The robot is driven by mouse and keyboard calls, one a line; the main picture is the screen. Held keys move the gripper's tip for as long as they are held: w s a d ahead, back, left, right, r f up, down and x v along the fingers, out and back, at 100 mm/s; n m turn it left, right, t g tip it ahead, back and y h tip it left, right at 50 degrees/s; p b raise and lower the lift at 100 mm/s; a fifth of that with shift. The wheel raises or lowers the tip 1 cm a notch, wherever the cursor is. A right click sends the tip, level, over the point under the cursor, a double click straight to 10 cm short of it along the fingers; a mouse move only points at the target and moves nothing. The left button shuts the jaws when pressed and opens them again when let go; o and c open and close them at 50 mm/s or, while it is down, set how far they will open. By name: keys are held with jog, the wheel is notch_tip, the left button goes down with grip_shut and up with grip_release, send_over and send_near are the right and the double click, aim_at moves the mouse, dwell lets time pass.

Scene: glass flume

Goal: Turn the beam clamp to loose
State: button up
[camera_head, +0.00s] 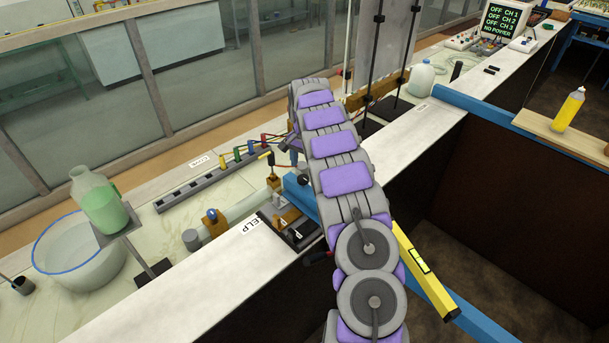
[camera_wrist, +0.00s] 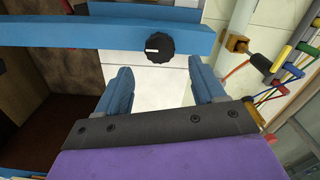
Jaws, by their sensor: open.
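The beam clamp is a black ribbed knob (camera_wrist: 160,47) on the side of a blue beam (camera_wrist: 60,36), seen in the wrist view. A short white mark shows on the knob's left part. My gripper (camera_wrist: 160,82) is open, its two blue fingers pointing at the beam. The knob lies beyond the gap between the fingertips, apart from both, with nothing between the fingers. In the head view the knob (camera_head: 303,179) is a small dark spot near the beam's end (camera_head: 297,190). My arm hides part of the beam and most of my gripper there.
A yellow level (camera_head: 420,263) lies along the beam. Coloured cables and plugs (camera_head: 240,152) run along the bench left of my arm. A glass bowl (camera_head: 80,255) and a green bottle (camera_head: 102,207) stand further left.

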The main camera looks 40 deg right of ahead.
aim_at(303, 177)
jog(key=f, duration=0.2)
jog(key=a+f, duration=0.1)
jog(key=f, duration=0.1)
jog(key=shift+f, duration=0.2)
jog(key=shift+d+f, duration=0.15)
jog(key=shift+f, duration=0.2)
jog(key=shift+d, duration=0.25)
jog(key=shift+a, duration=0.25)
jog(key=c, duration=1.1)
jog(key=shift+o, duration=0.2)
